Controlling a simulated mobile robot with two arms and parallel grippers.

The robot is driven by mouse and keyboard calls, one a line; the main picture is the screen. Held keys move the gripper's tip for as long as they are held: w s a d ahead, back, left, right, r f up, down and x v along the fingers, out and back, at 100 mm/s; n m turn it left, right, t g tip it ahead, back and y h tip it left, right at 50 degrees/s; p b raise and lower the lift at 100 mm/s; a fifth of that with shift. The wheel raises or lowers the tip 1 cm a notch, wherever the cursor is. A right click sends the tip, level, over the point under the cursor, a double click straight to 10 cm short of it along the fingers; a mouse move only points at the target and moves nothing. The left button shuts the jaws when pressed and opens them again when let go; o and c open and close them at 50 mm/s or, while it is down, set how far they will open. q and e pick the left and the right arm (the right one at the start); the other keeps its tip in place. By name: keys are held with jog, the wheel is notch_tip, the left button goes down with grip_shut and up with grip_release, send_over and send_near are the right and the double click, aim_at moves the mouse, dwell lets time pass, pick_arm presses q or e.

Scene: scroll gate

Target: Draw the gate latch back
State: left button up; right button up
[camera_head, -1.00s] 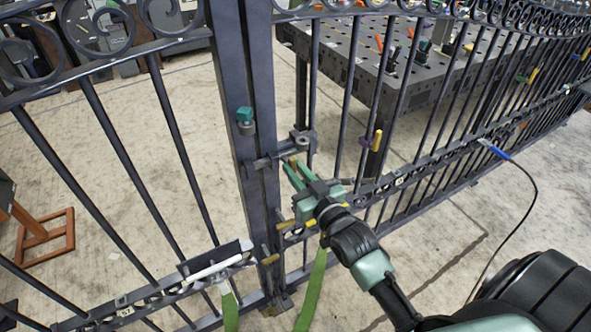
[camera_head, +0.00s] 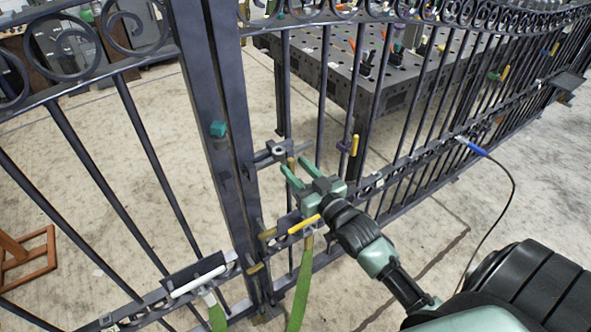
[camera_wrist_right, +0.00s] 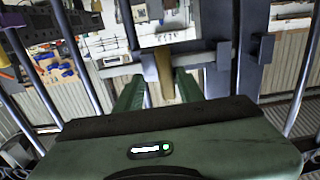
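The latch's upright brass handle (camera_head: 291,165) also stands in the middle of the right wrist view (camera_wrist_right: 163,75). My right gripper (camera_head: 299,172) has its green fingers apart, one on each side of the handle, with a gap visible at both sides in the wrist view (camera_wrist_right: 160,88). My left gripper is not in view.
A dark perforated table (camera_head: 370,75) stands behind the gate. A blue-handled tool (camera_head: 476,149) with a black cable is on the right rail. An orange stand (camera_head: 25,258) is at left.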

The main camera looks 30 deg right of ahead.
jog(key=shift+a, duration=0.15)
jog(key=shift+s+f, duration=0.1)
jog(key=shift+s, duration=0.3)
jog(key=s+b, duration=0.1)
jog(key=s, duration=0.6)
jog(key=shift+d, duration=0.2)
jog(key=s+a+f+g, duration=0.1)
jog(key=s+f+g, duration=0.25)
jog(key=f, duration=0.95)
jog(key=s+f+g+h, duration=0.1)
jog(key=s+f+g, duration=0.25)
jog(key=f, duration=0.85)
jog(key=s+a+f+g, duration=0.15)
jog(key=s+f, duration=0.25)
jog(key=f, duration=0.9)
jog(key=s+a+f+g, duration=0.1)
jog(key=s+f+g, duration=0.1)
jog(key=s+f, duration=0.4)
jog(key=s+a+f+n+g, duration=0.1)
jog(key=s+f, duration=0.5)
jog(key=s, duration=0.6)
jog(key=s+a+f+n+g, duration=0.1)
jog(key=s+a+f+g, duration=0.2)
jog(key=s, duration=0.6)
notch_tip(320, 180, down, 3)
jog(key=shift+s+a+f+g, duration=0.1)
jog(key=shift+s+a+g, duration=0.2)
jog(key=shift+g, duration=0.95)
